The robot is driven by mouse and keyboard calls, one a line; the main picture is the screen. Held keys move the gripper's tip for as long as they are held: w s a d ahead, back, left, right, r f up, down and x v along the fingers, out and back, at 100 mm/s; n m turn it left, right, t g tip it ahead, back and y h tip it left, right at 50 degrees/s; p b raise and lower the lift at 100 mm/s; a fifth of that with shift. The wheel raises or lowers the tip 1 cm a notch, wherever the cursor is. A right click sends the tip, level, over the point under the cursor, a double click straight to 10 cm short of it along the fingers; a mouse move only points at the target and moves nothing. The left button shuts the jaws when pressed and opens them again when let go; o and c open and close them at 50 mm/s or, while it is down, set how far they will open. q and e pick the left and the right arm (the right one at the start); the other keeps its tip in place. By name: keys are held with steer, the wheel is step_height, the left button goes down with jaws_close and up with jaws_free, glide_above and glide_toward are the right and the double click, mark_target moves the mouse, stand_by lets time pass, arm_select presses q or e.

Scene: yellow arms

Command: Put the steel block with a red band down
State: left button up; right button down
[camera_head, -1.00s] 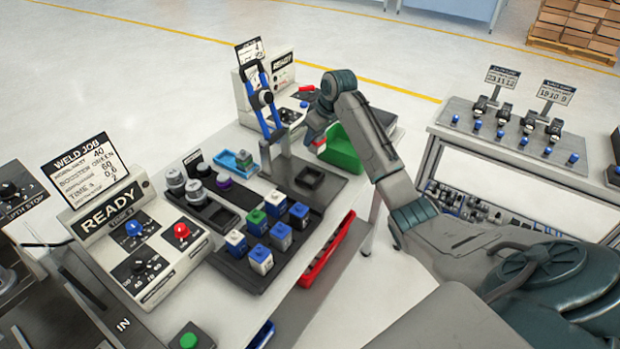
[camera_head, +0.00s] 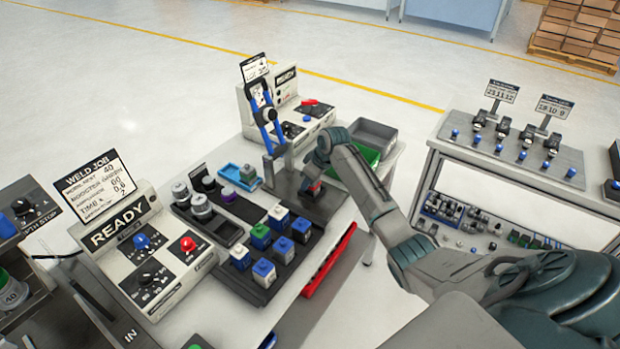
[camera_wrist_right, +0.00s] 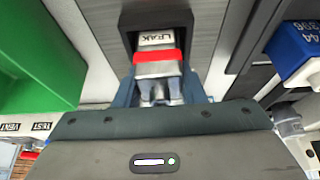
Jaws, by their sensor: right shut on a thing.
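The steel block with a red band (camera_wrist_right: 158,62) is between the fingers of my right gripper (camera_wrist_right: 160,90), which is shut on it. In the head view the gripper (camera_head: 314,184) is low over the dark plate, and the block's red band (camera_head: 315,186) shows small beneath it. In the wrist view the block's far end is at a dark square holder (camera_wrist_right: 127,40), with a label reading LEAK there. I cannot tell whether the block touches the holder's floor. My left gripper is not in view.
A rack of blue and white blocks (camera_head: 263,270) stands left of my gripper. A green bin (camera_head: 368,155) and a red tray (camera_head: 330,262) are nearby.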

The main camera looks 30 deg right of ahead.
steer(key=c, duration=0.9)
jaws_free()
steer(key=b+v, duration=0.2)
steer(key=v, duration=1)
steer(key=shift+r+b, duration=0.1)
steer(key=shift+b, duration=0.25)
